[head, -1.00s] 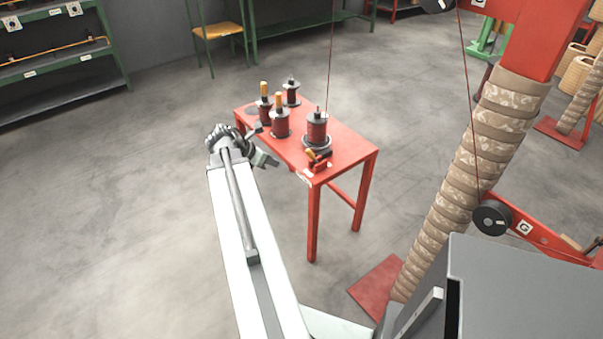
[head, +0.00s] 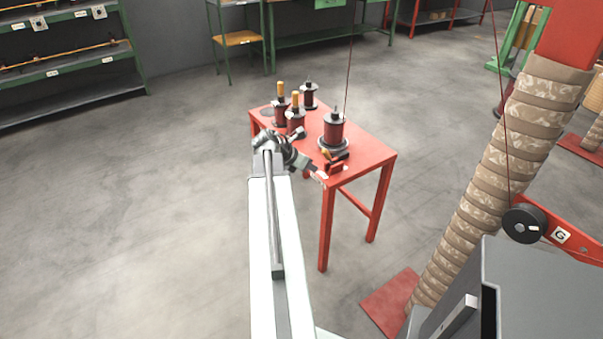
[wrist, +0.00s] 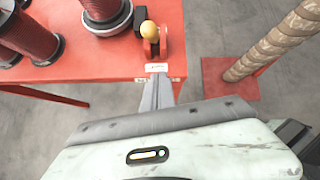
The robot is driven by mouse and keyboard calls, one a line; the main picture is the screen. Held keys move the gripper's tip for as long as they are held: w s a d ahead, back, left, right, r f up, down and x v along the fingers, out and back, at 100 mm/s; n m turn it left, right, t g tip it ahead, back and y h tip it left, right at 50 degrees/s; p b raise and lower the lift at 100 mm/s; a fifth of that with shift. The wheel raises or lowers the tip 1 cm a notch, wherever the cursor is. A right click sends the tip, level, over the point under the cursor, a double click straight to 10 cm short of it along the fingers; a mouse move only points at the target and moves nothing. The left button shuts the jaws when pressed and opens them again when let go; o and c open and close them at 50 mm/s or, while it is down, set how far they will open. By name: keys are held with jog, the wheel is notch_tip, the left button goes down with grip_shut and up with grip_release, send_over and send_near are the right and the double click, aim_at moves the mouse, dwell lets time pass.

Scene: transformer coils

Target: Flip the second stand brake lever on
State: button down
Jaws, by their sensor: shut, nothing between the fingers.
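A small red brake bracket (head: 337,168) stands at the near corner of the red table (head: 374,153). Its lever has a yellow-orange knob (head: 326,153). In the wrist view the knob (wrist: 148,27) tops the red bracket (wrist: 163,43), just beyond my fingers, with a white label (wrist: 156,67) on the table edge before it. No stand number is readable. My gripper (head: 322,177) is shut and empty at the table's near corner, close to the bracket. In the wrist view its narrow fingers (wrist: 158,90) point at the label. Contact cannot be told.
A dark red spool (head: 333,132) stands right behind the bracket, with a thin wire rising from it. Several other spools, two with yellow tops (head: 295,103), stand farther back. A wrapped column (head: 478,185) rises to the right. The floor left of my arm is clear.

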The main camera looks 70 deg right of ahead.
aim_at(328, 158)
jog(key=d+r+p, duration=0.1)
jog(key=s+d+r+p, duration=0.1)
jog(key=d+p, duration=0.1)
jog(key=shift+s+d, duration=0.1)
